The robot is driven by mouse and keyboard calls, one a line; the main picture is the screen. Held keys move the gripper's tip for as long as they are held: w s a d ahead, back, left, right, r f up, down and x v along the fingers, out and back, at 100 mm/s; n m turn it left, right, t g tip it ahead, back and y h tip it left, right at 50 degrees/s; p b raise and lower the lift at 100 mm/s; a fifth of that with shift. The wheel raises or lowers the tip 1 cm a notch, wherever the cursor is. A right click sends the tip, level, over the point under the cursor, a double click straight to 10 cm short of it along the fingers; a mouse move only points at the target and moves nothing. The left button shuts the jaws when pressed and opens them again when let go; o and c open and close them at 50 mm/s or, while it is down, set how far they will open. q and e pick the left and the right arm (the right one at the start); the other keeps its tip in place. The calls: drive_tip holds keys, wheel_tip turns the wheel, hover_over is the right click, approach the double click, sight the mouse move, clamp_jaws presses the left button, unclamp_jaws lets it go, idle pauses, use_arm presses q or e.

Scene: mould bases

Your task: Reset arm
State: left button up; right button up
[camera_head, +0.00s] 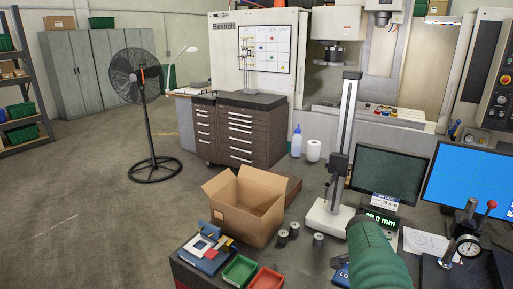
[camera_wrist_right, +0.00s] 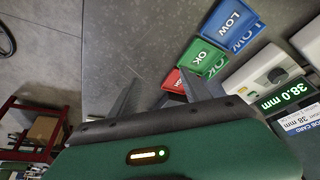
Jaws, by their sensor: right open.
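My right gripper (camera_wrist_right: 158,82) shows in the right wrist view, its two dark fingers apart with nothing between them. In the head view my green right forearm enters at the bottom right and its fingers are hidden. My left gripper is not in view. Several small grey cylinders (camera_head: 318,239) stand on the bench between the cardboard box and the white-based gauge stand (camera_head: 329,217). The green display (camera_wrist_right: 287,95) reads 38.0 mm. In the wrist view a blue LOW bin (camera_wrist_right: 232,22) and a green OK bin (camera_wrist_right: 203,57) lie beyond the fingers, with a red bin (camera_wrist_right: 172,82) partly hidden.
An open cardboard box (camera_head: 240,215) stands at the bench's left. Green (camera_head: 238,270) and red (camera_head: 265,279) trays lie at the front. A dark monitor (camera_head: 388,174), a blue screen (camera_head: 470,185) and a dial gauge (camera_head: 467,247) crowd the right. A fan (camera_head: 138,75) stands on the floor.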

drive_tip(key=s+a+f+n+y, duration=0.1)
drive_tip(key=s+n, duration=0.1)
drive_tip(key=s+a+f+n+y, duration=0.1)
drive_tip(key=s+a+f+n, duration=0.3)
drive_tip(key=s, duration=0.1)
drive_tip(key=shift+s+f+n+t+y, duration=0.1)
drive_tip(key=shift+n+t+y, duration=0.2)
drive_tip(key=shift+y, duration=0.1)
drive_tip(key=s+a+f+n+t+y, duration=0.1)
drive_tip(key=s+a+f+n, duration=0.2)
drive_tip(key=s+a+n, duration=0.4)
drive_tip(key=s+n, duration=0.3)
drive_tip(key=s, duration=0.2)
drive_tip(key=shift+a+y, duration=0.3)
drive_tip(key=shift+a, duration=0.05)
